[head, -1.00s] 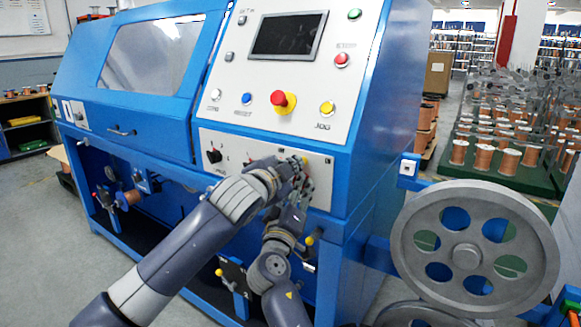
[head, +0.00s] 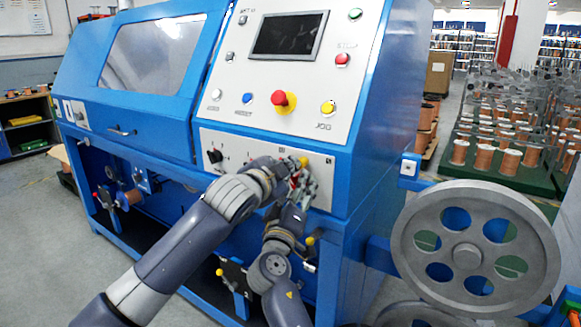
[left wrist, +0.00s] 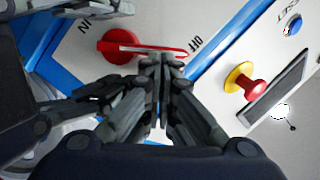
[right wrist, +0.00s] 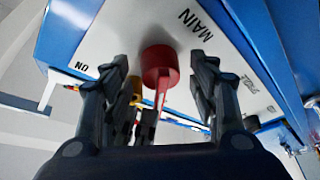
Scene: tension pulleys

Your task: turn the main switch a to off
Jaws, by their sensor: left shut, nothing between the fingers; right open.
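The main switch is a red rotary knob (left wrist: 116,44) with a long red handle on a white plate, seen in the left wrist view. In the right wrist view my right gripper (right wrist: 159,65) is open, with fingers on either side of the red knob (right wrist: 159,60). In the head view my left gripper (head: 292,168) and right gripper (head: 303,188) are close together and largely hide the switch.
A red and yellow emergency button (head: 283,102), a yellow button (head: 327,107) and a screen (head: 289,35) are above on the panel. A black rotary switch (head: 214,156) is to the left. A large grey wheel (head: 430,225) stands at right. The grippers have little room between them.

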